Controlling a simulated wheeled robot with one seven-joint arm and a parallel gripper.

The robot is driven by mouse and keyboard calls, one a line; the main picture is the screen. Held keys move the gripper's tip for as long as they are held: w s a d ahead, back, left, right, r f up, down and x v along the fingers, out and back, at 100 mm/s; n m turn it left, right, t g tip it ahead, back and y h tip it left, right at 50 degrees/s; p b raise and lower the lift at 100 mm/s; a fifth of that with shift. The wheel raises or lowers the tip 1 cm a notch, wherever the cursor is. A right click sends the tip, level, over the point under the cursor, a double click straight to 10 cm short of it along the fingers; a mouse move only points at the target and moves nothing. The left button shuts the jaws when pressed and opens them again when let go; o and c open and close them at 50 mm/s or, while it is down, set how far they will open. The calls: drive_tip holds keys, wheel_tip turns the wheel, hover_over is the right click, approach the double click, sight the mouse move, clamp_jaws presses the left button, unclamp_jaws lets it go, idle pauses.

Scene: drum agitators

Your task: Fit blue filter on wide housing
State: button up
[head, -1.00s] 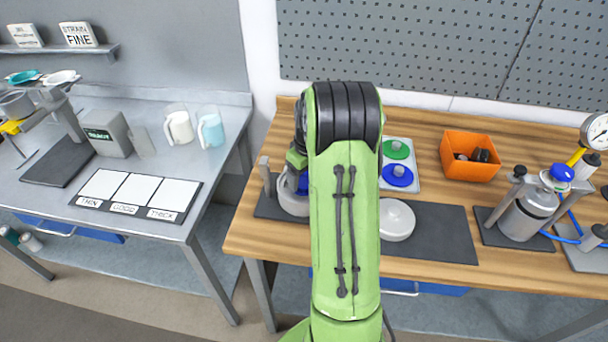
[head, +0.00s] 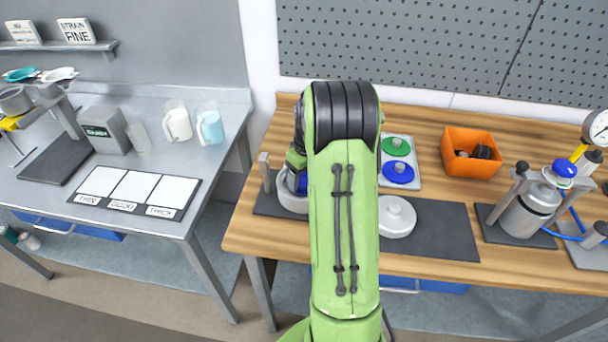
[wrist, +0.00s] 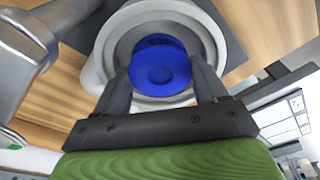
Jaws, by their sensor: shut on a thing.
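In the wrist view, my gripper (wrist: 160,86) is shut on the blue filter (wrist: 162,68), a round blue disc with a knob. The filter is inside the round opening of the wide housing (wrist: 222,40), a pale grey cylinder. I cannot tell whether it is fully seated. In the head view, the wide housing (head: 290,202) shows at the left end of a dark mat, partly hidden behind my green arm. My gripper is mostly hidden by the arm there, and only a bit of blue shows.
A white lid (head: 397,217) lies on the dark mat right of my arm. Behind it, a tray (head: 417,173) holds a green and a blue disc. An orange bin (head: 470,153) and a metal vessel (head: 530,212) stand further right. A grey post (head: 265,172) stands beside the housing.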

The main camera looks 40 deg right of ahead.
drive_tip(key=shift+f, duration=0.1)
drive_tip(key=o, duration=1.1)
drive_tip(key=r+p, duration=0.1)
drive_tip(key=r, duration=0.4)
drive_tip(key=s+r+p, duration=0.1)
drive_tip(key=r, duration=0.4)
drive_tip(key=s+r, duration=0.1)
drive_tip(key=r, duration=0.4)
drive_tip(key=shift+r+p, duration=0.35)
drive_tip(key=shift+p, duration=0.05)
